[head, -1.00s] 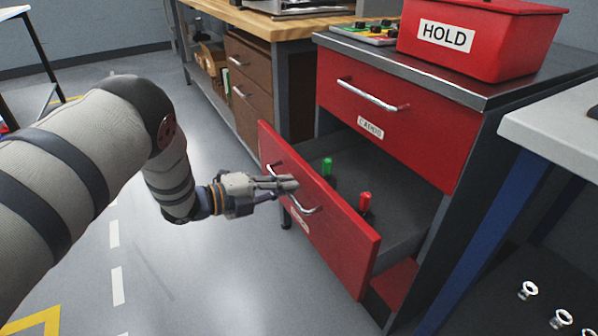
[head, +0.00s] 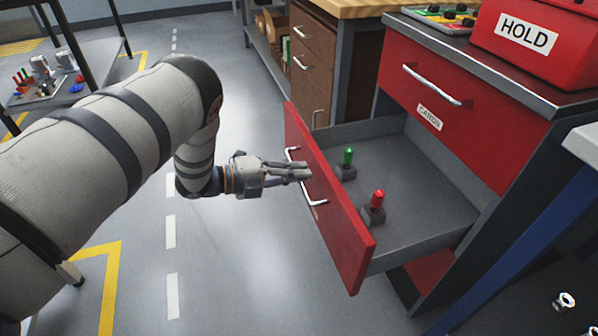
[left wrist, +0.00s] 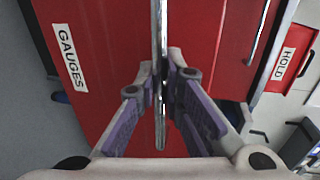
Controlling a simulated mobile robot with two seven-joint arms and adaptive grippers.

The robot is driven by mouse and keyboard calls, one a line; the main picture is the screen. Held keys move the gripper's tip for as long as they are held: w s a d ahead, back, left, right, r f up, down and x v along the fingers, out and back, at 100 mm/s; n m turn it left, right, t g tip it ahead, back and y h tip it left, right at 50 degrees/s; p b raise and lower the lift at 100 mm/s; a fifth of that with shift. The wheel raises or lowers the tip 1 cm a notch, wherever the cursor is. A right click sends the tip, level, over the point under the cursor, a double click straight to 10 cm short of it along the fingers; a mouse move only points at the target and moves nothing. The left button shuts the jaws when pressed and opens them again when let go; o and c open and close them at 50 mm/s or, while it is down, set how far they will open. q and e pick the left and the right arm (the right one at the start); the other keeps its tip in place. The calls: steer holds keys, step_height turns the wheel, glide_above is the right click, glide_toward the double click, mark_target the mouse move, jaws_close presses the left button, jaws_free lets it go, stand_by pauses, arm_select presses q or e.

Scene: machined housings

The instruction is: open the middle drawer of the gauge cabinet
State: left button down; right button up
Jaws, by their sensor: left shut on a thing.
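The red gauge cabinet (head: 455,95) stands at the right in the head view. Its middle drawer (head: 345,235) is pulled well out, with a bare grey interior around a green-topped piece (head: 347,157) and a red-topped piece (head: 376,200). My left gripper (head: 304,171) is at the drawer's front, shut on its silver bar handle (head: 318,202). In the left wrist view the handle (left wrist: 160,30) runs between the two fingers, and the red drawer front bears a GAUGES label (left wrist: 70,57). My right gripper is not in view.
The closed upper drawer (head: 430,112) sits above the open one. A red HOLD bin (head: 525,50) stands on the cabinet top. A wooden-topped bench (head: 365,8) is behind. A table with small parts (head: 45,95) is at far left. The floor before the drawer is clear.

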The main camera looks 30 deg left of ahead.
arm_select(q)
steer(key=c, duration=1.7)
jaws_free()
steer(key=v, duration=1.2)
steer(key=shift+f, duration=0.1)
